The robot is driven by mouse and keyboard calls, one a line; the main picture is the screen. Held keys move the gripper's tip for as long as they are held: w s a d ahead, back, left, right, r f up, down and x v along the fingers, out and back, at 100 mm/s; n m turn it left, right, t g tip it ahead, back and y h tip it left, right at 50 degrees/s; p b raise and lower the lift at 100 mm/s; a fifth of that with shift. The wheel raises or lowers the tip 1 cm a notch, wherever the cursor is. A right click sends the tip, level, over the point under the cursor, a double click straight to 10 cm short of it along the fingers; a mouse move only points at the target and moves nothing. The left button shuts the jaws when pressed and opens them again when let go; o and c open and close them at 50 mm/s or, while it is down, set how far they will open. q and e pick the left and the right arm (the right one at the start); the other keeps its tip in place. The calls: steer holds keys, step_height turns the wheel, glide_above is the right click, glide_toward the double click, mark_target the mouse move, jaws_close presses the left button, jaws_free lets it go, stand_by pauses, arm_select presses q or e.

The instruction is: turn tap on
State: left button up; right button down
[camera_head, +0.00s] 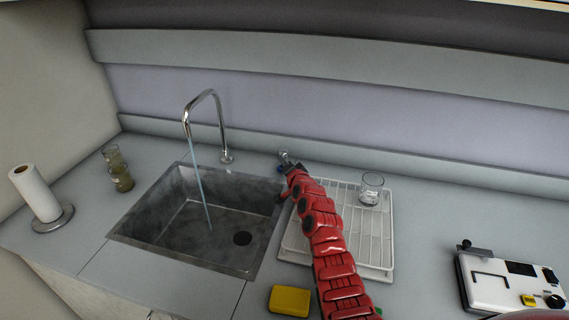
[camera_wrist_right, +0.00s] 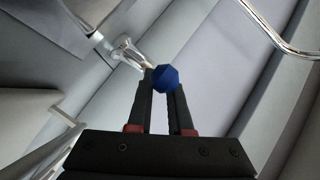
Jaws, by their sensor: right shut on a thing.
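The chrome tap spout (camera_head: 205,97) arches over the grey sink (camera_head: 165,205), and a stream of water runs from it into the basin. To the right of the sink stands a small metal tap valve (camera_head: 287,156) with a blue knob (camera_wrist_right: 166,78). My right gripper (camera_wrist_right: 161,92) is shut on the blue knob, which shows between its fingertips in the right wrist view. In the head view my red right arm reaches over the drying rack to the valve, and the fingers are mostly hidden. My left gripper is not in view.
A white wire drying rack (camera_head: 380,240) holds a glass beaker (camera_head: 371,188). A yellow sponge (camera_head: 289,300) lies at the front. A white instrument (camera_head: 508,283) stands at right. Two jars (camera_head: 120,175) and a paper towel roll (camera_head: 36,193) stand at left.

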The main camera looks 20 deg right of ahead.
steer(key=shift+s+a+f, duration=0.15)
steer(key=shift+a+f, duration=0.15)
steer(key=shift+f, duration=0.3)
steer(key=shift+s+a+f, duration=0.1)
steer(key=shift+a+f, duration=0.15)
steer(key=shift+f, duration=0.35)
steer(key=c, duration=0.9)
jaws_free()
steer(key=shift+r, duration=0.15)
steer(key=shift+o, duration=0.2)
steer(key=shift+r, duration=0.2)
steer(key=shift+w+d+r, duration=0.2)
steer(key=shift+d+r, duration=0.1)
steer(key=shift+r, duration=0.2)
steer(key=shift+s+r+p, duration=0.15)
steer(key=shift+r+p, duration=0.05)
steer(key=shift+p, duration=0.2)
steer(key=p+v, duration=1.2)
steer(key=v, duration=0.3)
steer(key=shift+s, duration=0.3)
steer(key=shift+s+r+p, duration=0.1)
steer(key=shift+s+p, duration=0.3)
steer(key=shift+s, duration=0.3)
